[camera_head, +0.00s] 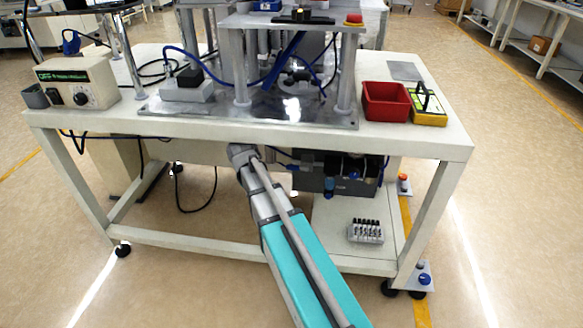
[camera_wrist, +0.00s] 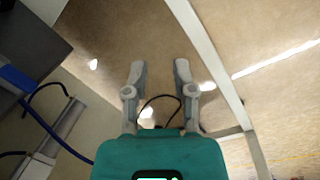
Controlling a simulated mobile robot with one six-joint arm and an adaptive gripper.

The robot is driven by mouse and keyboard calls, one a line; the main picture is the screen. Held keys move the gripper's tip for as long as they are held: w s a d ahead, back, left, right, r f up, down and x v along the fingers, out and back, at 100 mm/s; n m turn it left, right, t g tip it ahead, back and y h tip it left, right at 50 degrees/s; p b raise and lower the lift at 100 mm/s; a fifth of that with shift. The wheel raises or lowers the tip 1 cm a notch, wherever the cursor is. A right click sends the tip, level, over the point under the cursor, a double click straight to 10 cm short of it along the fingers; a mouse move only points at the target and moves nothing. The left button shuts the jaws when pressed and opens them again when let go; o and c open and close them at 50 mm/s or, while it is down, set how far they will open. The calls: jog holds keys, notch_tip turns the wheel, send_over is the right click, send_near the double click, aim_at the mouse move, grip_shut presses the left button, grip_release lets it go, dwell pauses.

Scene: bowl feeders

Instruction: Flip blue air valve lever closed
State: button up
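In the wrist view a dark box (camera_wrist: 28,42) with a blue bar-like part (camera_wrist: 16,78) stands at the left edge, apart from my fingers. My gripper (camera_wrist: 159,72) is open and empty, its two grey fingers spread over the floor. In the head view my arm reaches under the tabletop, left of the air unit, and the fingers are hidden.
The tabletop (camera_head: 300,133) overhangs the arm. Blue hose (camera_wrist: 55,140) and a dark cable loop (camera_wrist: 165,98) show near the gripper. A table leg (camera_wrist: 210,60) runs at the right. A small connector block (camera_head: 366,231) sits on the lower shelf (camera_head: 340,252). A red bin (camera_head: 386,102) stands above.

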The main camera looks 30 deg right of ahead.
aim_at(291, 165)
jog(key=w+d+n+g+h, duration=0.1)
jog(key=w+d+n, duration=0.2)
jog(key=w, duration=0.6)
jog(key=w+d+n+g+h, duration=0.1)
jog(key=w+d+n, duration=0.3)
jog(key=w, duration=0.5)
jog(key=shift+w+d+r, duration=0.35)
jog(key=shift+d+r, duration=0.05)
jog(key=shift+d, duration=0.3)
jog(key=shift+s+d, duration=0.1)
jog(key=shift+d, duration=0.05)
jog(key=s+d, duration=0.2)
jog(key=d, duration=0.1)
jog(key=s+d, duration=0.2)
jog(key=d, duration=0.1)
jog(key=s+d, duration=0.2)
jog(key=d, duration=0.1)
jog(key=shift+s+d, duration=0.4)
jog(key=shift+d+f+b, duration=0.1)
jog(key=shift+f+b, duration=0.4)
jog(key=shift+b, duration=0.2)
jog(key=shift+b+x, duration=0.85)
jog(key=shift+x, duration=0.1)
